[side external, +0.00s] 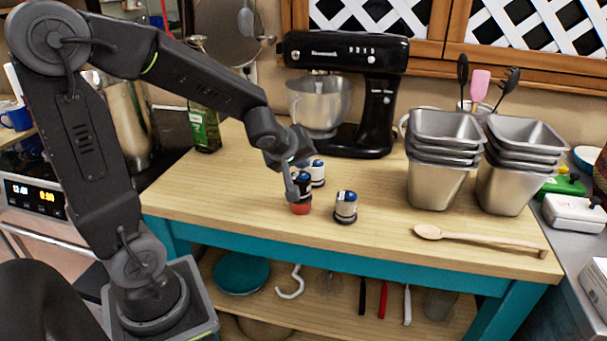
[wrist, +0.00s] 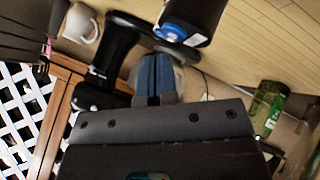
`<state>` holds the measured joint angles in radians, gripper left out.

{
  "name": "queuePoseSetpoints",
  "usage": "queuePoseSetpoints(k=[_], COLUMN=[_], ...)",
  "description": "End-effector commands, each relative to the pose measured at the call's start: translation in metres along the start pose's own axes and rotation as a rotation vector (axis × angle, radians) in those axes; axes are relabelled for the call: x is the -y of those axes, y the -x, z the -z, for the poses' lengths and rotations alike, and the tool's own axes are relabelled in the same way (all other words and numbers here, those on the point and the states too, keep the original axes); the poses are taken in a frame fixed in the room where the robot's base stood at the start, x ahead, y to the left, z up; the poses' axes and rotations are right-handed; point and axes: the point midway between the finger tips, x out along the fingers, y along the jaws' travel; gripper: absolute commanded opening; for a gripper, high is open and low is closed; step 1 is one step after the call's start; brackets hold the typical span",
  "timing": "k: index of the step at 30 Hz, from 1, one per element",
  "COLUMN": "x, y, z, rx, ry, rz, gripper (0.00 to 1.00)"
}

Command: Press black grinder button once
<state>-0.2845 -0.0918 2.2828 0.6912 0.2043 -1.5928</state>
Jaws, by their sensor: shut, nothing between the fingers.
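Three small grinders stand on the wooden table in the side view. One with a red base and dark upper part (side external: 300,208) is under my gripper (side external: 291,193). One with a white body, blue top and black base (side external: 318,173) is just behind it. A third, with a pale band, blue top and black base (side external: 345,207), stands to the right. No black button shows clearly.
A black stand mixer (side external: 375,105) with a steel bowl (side external: 318,103) is at the back. Stacked metal pans (side external: 440,170) stand to the right. A wooden spoon (side external: 480,238) lies near the front edge. A green bottle (side external: 205,130) is at the left. The table's front middle is clear.

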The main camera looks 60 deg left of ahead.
Motion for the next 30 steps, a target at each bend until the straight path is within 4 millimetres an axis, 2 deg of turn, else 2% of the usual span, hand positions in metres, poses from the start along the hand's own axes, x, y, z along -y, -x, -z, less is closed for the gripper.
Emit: queuePoseSetpoints(k=[30], x=[0.0055], y=[-0.0077], z=[-0.0060], rx=[0.001], ry=[0.000], rz=[0.000], gripper=[0.00])
